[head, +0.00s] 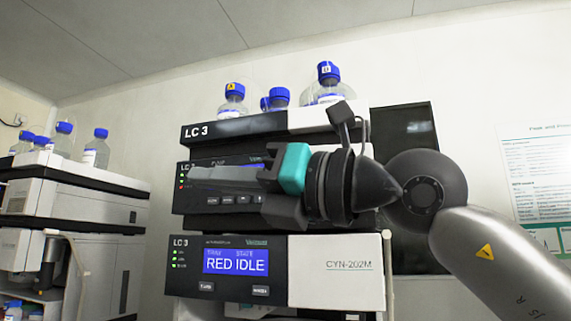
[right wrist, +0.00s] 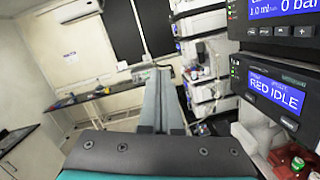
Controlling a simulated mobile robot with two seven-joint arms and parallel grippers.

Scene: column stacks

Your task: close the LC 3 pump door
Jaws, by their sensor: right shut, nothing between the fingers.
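The LC 3 pump module (head: 185,200) is the middle unit of the stack in the head view. My right gripper (head: 190,174) lies across its front, fingers pointing left, and hides much of its display and right side. I cannot make out the pump door or how far it stands open. In the right wrist view the pump display (right wrist: 285,8) shows at the top right. There the right gripper's fingers (right wrist: 162,72) are together with nothing between them. Whether they touch the module is unclear. My left gripper is not in view.
Below the pump is a unit reading RED IDLE (head: 235,261) with a white panel (head: 335,272). Blue-capped bottles (head: 328,83) stand on the top unit (head: 235,128). A dark panel (head: 408,130) is behind my right wrist. Another stack (head: 75,190) stands at left.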

